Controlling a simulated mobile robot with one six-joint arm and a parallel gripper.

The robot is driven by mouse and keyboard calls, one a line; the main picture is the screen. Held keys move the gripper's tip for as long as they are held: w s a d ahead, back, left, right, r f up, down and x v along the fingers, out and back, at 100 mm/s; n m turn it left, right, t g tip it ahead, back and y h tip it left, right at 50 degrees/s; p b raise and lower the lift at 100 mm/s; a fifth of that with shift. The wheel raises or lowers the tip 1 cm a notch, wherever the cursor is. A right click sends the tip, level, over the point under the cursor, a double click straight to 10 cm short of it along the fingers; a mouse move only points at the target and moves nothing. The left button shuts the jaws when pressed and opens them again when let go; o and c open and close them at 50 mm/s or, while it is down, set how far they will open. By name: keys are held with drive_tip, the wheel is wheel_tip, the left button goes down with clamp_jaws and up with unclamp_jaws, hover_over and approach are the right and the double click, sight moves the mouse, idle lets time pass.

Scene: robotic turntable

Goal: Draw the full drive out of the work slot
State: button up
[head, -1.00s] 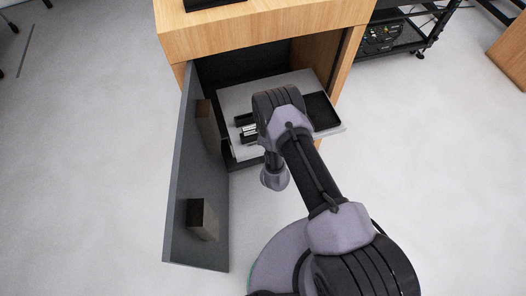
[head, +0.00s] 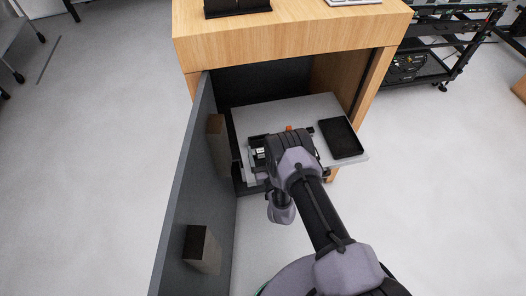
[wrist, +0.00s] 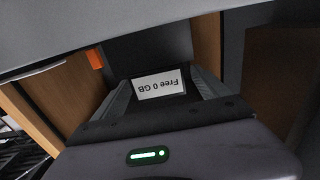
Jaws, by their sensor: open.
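In the wrist view a white label reading "Free 0 GB", upside down, marks the full drive (wrist: 159,85). The open jaws of my gripper (wrist: 162,76) show as grey fingers on either side of the label; I cannot tell whether they touch the drive. In the head view my arm's end covers most of the slot unit (head: 257,153) on the pull-out shelf (head: 318,108). Only its left part shows, with a small pale and green detail. The work slot itself and the drive's seat in it are hidden.
A black tray (head: 341,138) lies on the shelf's right side. A small orange piece (head: 289,128) shows behind my wrist, and an orange piece also shows in the wrist view (wrist: 95,59). The open grey door (head: 190,190) stands left of the wooden cabinet (head: 290,42).

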drive_tip(key=shift+x, duration=1.25)
drive_tip(key=c, duration=1.6)
drive_tip(key=shift+o, duration=0.2)
wheel_tip(320, 180, up, 7)
drive_tip(key=p, duration=0.6)
drive_tip(key=shift+r, duration=0.25)
